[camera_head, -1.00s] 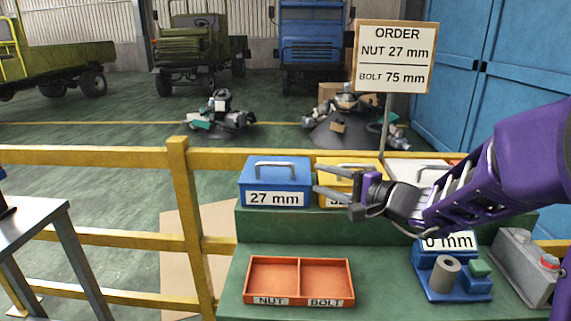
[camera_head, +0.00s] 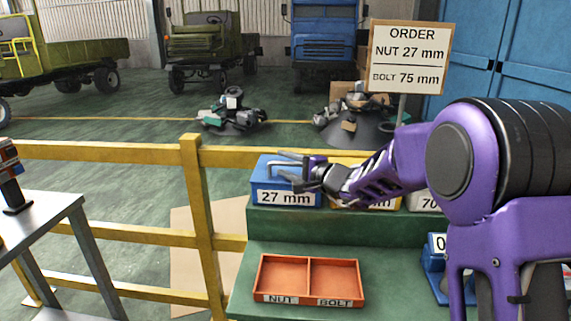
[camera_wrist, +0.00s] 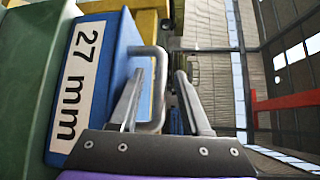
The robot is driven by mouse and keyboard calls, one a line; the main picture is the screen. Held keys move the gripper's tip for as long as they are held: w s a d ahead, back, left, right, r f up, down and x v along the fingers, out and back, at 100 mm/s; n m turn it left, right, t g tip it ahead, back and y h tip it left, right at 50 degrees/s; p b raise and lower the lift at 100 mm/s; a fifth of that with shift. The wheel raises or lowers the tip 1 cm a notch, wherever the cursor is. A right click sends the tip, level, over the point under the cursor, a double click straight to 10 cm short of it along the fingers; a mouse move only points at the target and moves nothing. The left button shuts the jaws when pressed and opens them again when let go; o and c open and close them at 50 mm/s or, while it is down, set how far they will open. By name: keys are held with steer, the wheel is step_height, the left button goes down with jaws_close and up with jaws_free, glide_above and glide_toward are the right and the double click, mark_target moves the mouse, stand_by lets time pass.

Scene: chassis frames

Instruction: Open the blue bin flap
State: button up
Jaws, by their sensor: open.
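The blue bin (camera_head: 261,170) with a "27 mm" label stands on the upper green step, its flap shut. My gripper (camera_head: 283,167) is open over its top, around its grey handle. In the wrist view the blue bin (camera_wrist: 118,60) lies at the left, turned on its side by the camera angle. Its looped handle (camera_wrist: 163,72) reaches between my two open fingers (camera_wrist: 160,88). I cannot tell whether a finger touches the handle.
A yellow bin (camera_head: 378,206) is beside it, mostly behind my arm. An orange two-part tray (camera_head: 262,275) marked NUT and BOLT sits on the lower step. The order sign (camera_head: 408,58) reads nut 27 mm, bolt 75 mm. A yellow railing (camera_head: 120,152) runs behind.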

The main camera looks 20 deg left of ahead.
steer(key=shift+a, duration=0.1)
jaws_close()
stand_by(1.4)
